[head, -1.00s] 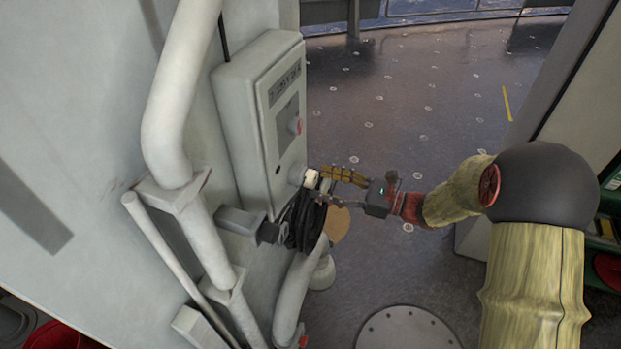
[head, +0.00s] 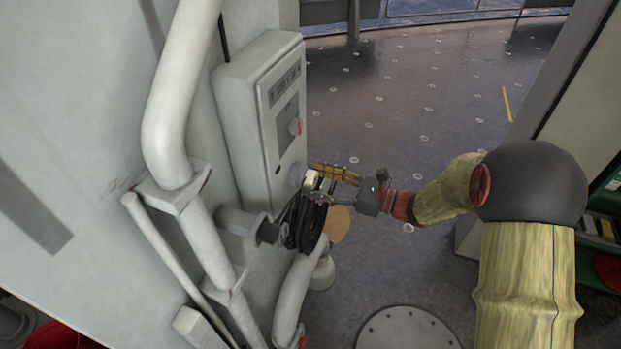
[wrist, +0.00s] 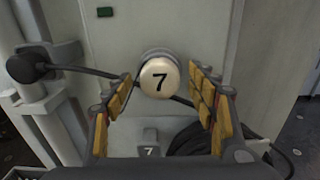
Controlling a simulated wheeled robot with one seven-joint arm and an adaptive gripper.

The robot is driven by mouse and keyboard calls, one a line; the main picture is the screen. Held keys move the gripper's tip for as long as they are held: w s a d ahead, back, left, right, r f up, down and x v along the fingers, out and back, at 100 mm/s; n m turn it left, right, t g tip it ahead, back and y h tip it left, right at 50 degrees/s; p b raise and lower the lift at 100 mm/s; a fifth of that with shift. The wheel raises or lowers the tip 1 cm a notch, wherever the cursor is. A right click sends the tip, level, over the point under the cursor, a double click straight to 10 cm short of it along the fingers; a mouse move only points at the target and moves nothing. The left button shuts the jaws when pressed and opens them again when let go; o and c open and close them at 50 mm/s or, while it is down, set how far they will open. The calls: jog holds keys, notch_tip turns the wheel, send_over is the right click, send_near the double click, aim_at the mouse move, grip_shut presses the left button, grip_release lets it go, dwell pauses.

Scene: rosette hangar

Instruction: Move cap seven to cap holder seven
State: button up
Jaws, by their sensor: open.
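Cap seven (wrist: 160,79) is a round cream cap with a black 7. In the wrist view it sits on a round grey mount on the cabinet front. It also shows as a small pale piece in the head view (head: 311,181). My gripper (wrist: 165,88) is open, with yellow-padded fingers to the left and right of the cap; contact cannot be told. In the head view my gripper (head: 318,184) is close to the cabinet's lower front. A small grey block marked 7 (wrist: 150,143) lies below the cap; whether it is cap holder seven is unclear.
Thick white pipes (head: 170,105) run left of the cabinet. Floor to the right is open.

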jog(key=c, duration=0.4)
jog(key=c, duration=1.1)
grip_shut()
jog(key=shift+d, duration=0.1)
jog(key=shift+v, duration=2.9)
jog(key=shift+f, duration=0.1)
